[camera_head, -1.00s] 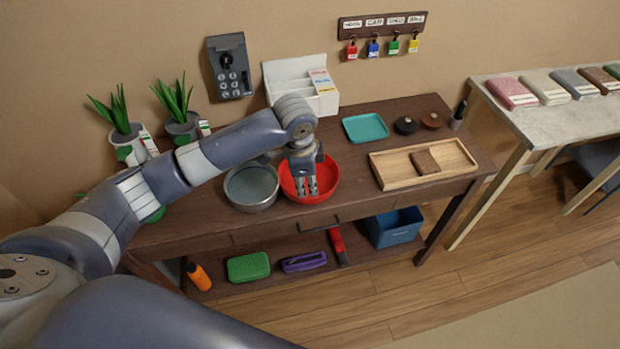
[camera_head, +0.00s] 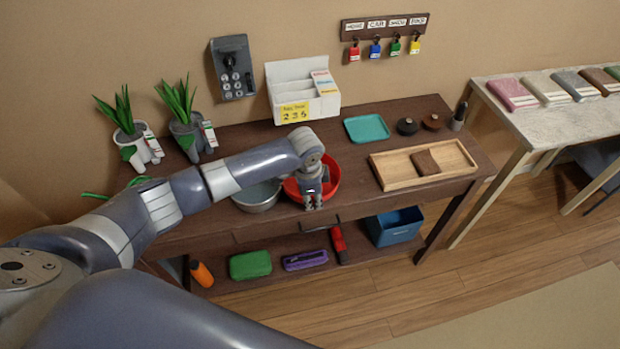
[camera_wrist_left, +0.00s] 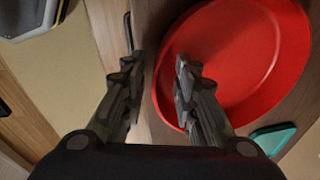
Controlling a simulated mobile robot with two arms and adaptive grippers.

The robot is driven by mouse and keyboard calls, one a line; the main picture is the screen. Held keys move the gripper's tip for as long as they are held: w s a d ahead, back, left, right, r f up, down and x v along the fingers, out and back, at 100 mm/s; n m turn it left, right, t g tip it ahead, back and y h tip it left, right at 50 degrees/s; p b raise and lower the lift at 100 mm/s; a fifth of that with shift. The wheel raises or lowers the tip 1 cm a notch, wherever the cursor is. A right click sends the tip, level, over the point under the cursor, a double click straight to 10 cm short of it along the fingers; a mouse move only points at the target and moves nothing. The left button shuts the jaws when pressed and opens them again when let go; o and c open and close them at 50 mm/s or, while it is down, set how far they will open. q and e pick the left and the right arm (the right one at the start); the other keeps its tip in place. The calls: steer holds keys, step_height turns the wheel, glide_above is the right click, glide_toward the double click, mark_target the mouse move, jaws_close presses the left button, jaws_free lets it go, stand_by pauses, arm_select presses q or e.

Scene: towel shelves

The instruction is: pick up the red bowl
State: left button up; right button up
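The red bowl (camera_head: 333,178) stands on the dark wooden table, partly hidden behind my left gripper in the head view. My left gripper (camera_head: 313,202) points down at the bowl's front side. In the left wrist view its two fingers (camera_wrist_left: 160,68) are apart, with a clear gap between them. The red bowl (camera_wrist_left: 245,60) fills the upper right there. One finger overlaps the bowl's inside and the other is outside it, with the rim between them in the picture. I cannot tell whether either finger touches the rim. My right gripper is not in view.
A grey metal bowl (camera_head: 258,198) stands just left of the red bowl, partly behind my arm. A wooden tray (camera_head: 385,178) and a teal tray (camera_head: 367,129) are to the right. A white organizer (camera_head: 283,73) and potted plants stand at the back. A lower shelf holds several items.

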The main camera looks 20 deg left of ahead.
arm_select(q)
jaws_close()
steer(key=shift+r, duration=0.15)
